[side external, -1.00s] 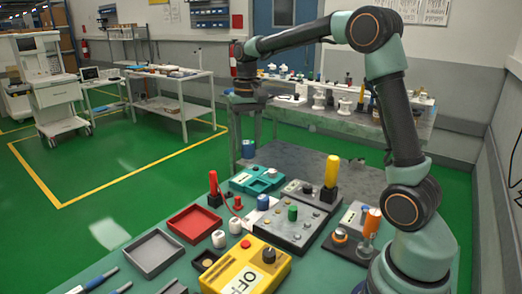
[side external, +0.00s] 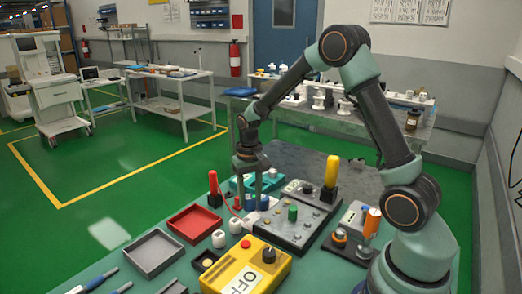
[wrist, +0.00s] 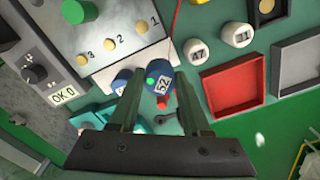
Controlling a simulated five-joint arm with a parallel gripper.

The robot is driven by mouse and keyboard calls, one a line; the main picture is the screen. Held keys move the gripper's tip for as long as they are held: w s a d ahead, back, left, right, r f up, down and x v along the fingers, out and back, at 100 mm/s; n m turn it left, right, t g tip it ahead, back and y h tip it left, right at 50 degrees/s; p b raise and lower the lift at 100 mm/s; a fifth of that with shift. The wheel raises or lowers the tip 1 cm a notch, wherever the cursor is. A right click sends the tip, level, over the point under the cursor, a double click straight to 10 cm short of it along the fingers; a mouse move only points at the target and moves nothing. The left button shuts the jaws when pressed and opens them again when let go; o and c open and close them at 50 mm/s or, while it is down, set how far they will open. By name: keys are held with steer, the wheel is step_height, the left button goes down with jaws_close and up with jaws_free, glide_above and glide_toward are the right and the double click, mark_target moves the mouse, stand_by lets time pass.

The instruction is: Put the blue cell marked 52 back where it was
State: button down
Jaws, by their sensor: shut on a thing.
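The blue cell marked 52 (wrist: 161,82) has a green dot on top and sits between the two fingers of my gripper (wrist: 158,100) in the wrist view. My gripper (side external: 258,188) is shut on it, pointing down low over the table in the side view. A second blue cell (wrist: 123,78) is close to the left finger and partly hidden by it; it also shows in the side view (side external: 264,203). The held cell shows beside it at the left (side external: 250,203). I cannot tell whether the held cell touches the surface below.
A panel (wrist: 118,45) numbered 1, 2, 3 lies beside the cells. White cells marked 47 (wrist: 196,50) and 31 (wrist: 237,34) stand nearby. A red tray (side external: 193,222) and a grey tray (side external: 153,254) lie to the left. A yellow-handled switch (side external: 332,172) rises at the right.

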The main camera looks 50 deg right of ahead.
mark_target(250, 208)
steer(key=shift+f, duration=2.3)
steer(key=c, duration=0.6)
jaws_free()
steer(key=shift+f, duration=0.1)
steer(key=shift+c, duration=0.2)
